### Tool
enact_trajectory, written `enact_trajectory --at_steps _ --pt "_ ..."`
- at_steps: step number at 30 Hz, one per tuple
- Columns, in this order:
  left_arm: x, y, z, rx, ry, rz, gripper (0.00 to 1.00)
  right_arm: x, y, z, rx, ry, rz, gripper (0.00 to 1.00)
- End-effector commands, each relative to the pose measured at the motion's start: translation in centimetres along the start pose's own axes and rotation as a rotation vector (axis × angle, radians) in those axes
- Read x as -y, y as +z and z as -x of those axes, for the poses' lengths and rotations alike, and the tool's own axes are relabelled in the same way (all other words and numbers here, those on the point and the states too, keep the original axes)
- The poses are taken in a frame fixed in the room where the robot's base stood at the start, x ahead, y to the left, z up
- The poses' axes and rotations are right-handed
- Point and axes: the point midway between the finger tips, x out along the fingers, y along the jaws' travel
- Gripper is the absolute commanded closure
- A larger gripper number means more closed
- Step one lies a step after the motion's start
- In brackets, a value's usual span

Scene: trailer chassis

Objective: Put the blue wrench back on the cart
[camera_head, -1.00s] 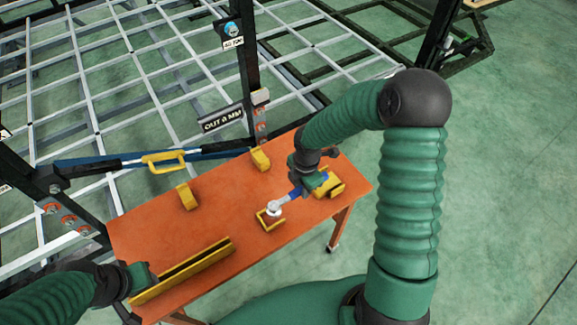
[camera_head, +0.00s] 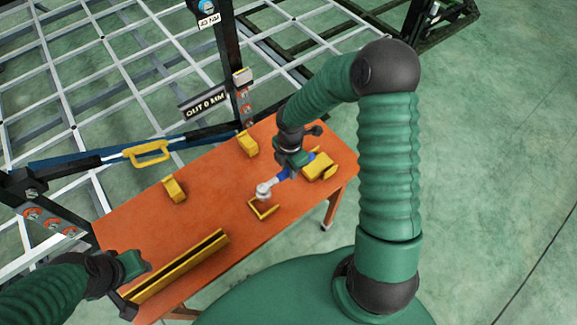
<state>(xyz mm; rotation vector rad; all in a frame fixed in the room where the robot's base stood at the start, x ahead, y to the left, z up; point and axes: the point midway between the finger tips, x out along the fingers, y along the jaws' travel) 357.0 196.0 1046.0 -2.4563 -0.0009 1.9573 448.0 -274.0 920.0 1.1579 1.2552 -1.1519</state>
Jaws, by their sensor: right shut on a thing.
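The blue wrench has a blue handle (camera_head: 283,174) and a silver head (camera_head: 264,189). It is over the orange top of the cart (camera_head: 205,205), near its right end. My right gripper (camera_head: 297,163) is shut on the handle and partly hides it. The silver head points left, just above a small yellow bracket (camera_head: 263,210) in the picture; whether it touches anything is unclear. A yellow block holder (camera_head: 318,167) stands just right of the gripper. My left gripper (camera_head: 132,272) is at the cart's left end, by a long yellow rail (camera_head: 180,265); its fingers are not clear.
Two yellow brackets (camera_head: 174,188) (camera_head: 247,143) stand along the cart's far edge. Behind it are a black post (camera_head: 229,62), the trailer's grey grid frame (camera_head: 120,75) and a blue-black bar with a yellow handle (camera_head: 147,152). The middle of the cart top is clear.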

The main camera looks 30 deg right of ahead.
Motion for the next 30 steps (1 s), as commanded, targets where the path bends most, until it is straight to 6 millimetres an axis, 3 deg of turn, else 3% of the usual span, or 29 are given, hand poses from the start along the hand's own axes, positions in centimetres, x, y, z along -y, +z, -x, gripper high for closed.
enact_trajectory --at_steps 9,15,30 --pt "0.0 0.6 -2.6 0.0 0.0 0.0 0.64 -0.1 -0.1 -4.2 0.001 -0.001 0.002 1.0" --pt "0.0 0.9 -3.6 0.0 0.0 0.0 0.64 -0.1 0.0 -5.9 0.0 0.0 0.002 1.0" --pt "0.0 0.9 -3.9 0.0 0.0 0.0 0.64 0.1 -0.1 -6.8 -0.003 -0.008 0.004 1.0"
